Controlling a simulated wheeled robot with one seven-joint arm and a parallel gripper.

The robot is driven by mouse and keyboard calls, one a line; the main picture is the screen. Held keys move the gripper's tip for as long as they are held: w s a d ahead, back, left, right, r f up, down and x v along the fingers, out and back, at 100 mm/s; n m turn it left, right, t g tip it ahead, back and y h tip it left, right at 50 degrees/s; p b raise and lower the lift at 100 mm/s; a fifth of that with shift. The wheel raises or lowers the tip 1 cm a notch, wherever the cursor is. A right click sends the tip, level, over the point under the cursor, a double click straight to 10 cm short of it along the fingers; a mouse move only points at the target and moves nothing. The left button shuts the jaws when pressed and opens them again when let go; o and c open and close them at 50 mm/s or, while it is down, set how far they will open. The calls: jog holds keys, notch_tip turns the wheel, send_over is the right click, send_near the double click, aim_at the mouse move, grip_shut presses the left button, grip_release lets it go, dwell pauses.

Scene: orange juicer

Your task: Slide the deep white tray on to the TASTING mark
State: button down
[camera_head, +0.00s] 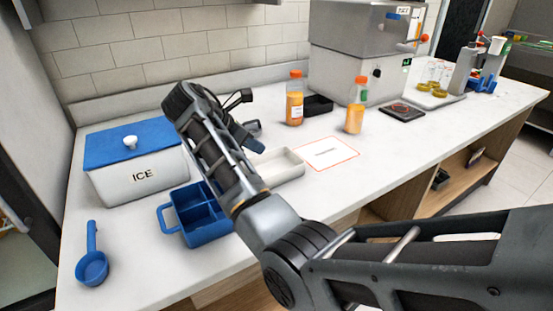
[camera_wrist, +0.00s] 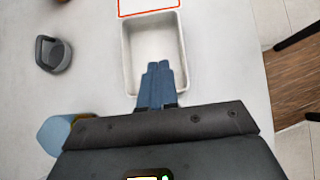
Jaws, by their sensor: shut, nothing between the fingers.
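The deep white tray (camera_head: 282,166) lies on the counter, partly hidden behind my arm in the head view. In the wrist view the tray (camera_wrist: 154,42) is empty, and its far end is beside the red-outlined TASTING mark (camera_wrist: 148,6). The mark (camera_head: 327,153) is a white card just right of the tray in the head view; its lettering is too small to read. My gripper (camera_wrist: 158,68) is shut and empty. Its blue fingertips appear over the near end of the tray; I cannot tell whether they touch it. In the head view the fingers (camera_head: 252,138) are mostly hidden by my arm.
A blue divided caddy (camera_head: 203,226), a blue scoop (camera_head: 92,266) and an ICE box (camera_head: 135,165) stand left. Two orange-capped bottles (camera_head: 295,100) (camera_head: 355,106) stand behind the mark, near a black bin (camera_head: 318,106). A grey lidded cup (camera_wrist: 53,54) stands left of the tray.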

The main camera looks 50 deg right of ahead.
aim_at(297, 157)
jog(key=x, duration=1)
jog(key=shift+w, duration=0.1)
jog(key=shift+s+d, duration=0.25)
jog(key=shift+d, duration=0.95)
jog(key=shift+s+d, duration=0.2)
jog(key=shift+d, duration=0.5)
jog(key=shift+d+r+p, duration=0.1)
jog(key=shift+d+p, duration=0.15)
jog(key=shift+p, duration=0.05)
jog(key=d+p, duration=0.1)
jog(key=d, duration=0.1)
jog(key=s+d+p, duration=0.1)
jog(key=d+p, duration=0.1)
jog(key=d, duration=0.1)
jog(key=s+d+p, duration=0.1)
jog(key=d+p, duration=0.1)
jog(key=d, duration=0.1)
jog(key=shift+s+r, duration=0.1)
jog(key=shift+r, duration=0.15)
jog(key=s+d, duration=0.1)
jog(key=d, duration=0.3)
jog(key=d+p, duration=0.1)
jog(key=d, duration=0.2)
jog(key=s+d, duration=0.1)
jog(key=d, duration=0.3)
jog(key=shift+s+d+f, duration=0.3)
jog(key=shift+s+f, duration=0.1)
